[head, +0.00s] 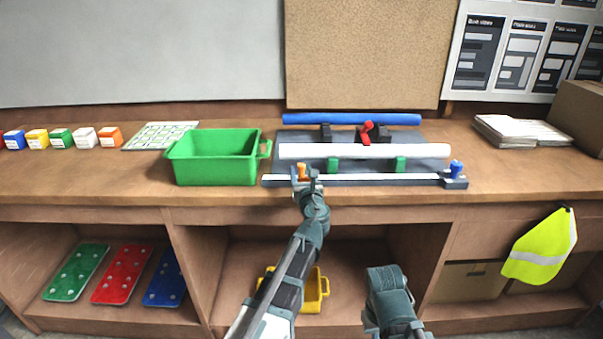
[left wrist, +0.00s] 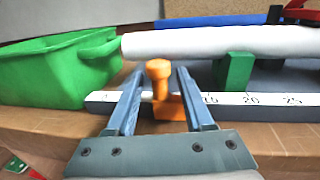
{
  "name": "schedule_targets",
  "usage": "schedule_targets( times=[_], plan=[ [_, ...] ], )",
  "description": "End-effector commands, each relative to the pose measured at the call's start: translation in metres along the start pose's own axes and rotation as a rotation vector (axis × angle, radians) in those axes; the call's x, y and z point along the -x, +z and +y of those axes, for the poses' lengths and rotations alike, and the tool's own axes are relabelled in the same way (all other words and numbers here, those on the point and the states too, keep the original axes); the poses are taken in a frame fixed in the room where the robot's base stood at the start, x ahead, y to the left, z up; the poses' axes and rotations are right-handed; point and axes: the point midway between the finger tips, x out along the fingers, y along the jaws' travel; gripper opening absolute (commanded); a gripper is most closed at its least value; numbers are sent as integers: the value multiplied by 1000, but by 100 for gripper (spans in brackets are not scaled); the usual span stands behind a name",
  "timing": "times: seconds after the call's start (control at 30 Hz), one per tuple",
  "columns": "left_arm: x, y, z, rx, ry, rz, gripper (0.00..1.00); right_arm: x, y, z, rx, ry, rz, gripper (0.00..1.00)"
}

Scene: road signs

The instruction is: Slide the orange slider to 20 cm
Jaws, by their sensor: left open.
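The orange slider (head: 302,172) stands near the left end of the ruler rail (head: 380,178) in the head view. In the left wrist view the orange slider (left wrist: 159,85) has an upright round knob and sits left of the marks 20 and 25 on the white scale (left wrist: 272,100). My left gripper (head: 306,178) is open. Its fingers (left wrist: 158,74) stand on either side of the knob with visible gaps. The slider's exact reading is hidden. My right arm shows low in the head view, but its gripper cannot be made out.
A green bin (head: 215,170) stands close left of the rail. A white tube (head: 365,151) lies behind the rail on green supports, with a blue tube (head: 350,119) further back. A blue knob (head: 456,168) is at the rail's right end. The bench edge is in front.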

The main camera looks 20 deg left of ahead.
Motion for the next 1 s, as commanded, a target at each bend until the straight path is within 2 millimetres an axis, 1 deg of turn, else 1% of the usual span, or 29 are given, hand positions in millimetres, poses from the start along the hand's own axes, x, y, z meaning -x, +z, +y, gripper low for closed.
schedule_targets(
  times=[0.13,0.27,0.3,0.37,0.4,0.43,1.0],
  plan=[
    [0,0,0,0,0,0,52,0,0,0,0,0,0,0],
    [0,0,0,0,0,0,29,0,0,0,0,0,0,0],
    [0,0,0,0,0,0,22,0,0,0,0,0,0,0],
    [0,0,0,0,0,0,11,0,0,0,0,0,0,0],
    [0,0,0,0,0,0,4,0,0,0,0,0,0,0],
    [0,0,0,0,0,0,0,0,0,0,0,0,0,0],
    [0,0,0,0,0,0,0,0,0,0,0,0,0,0]
  ],
)
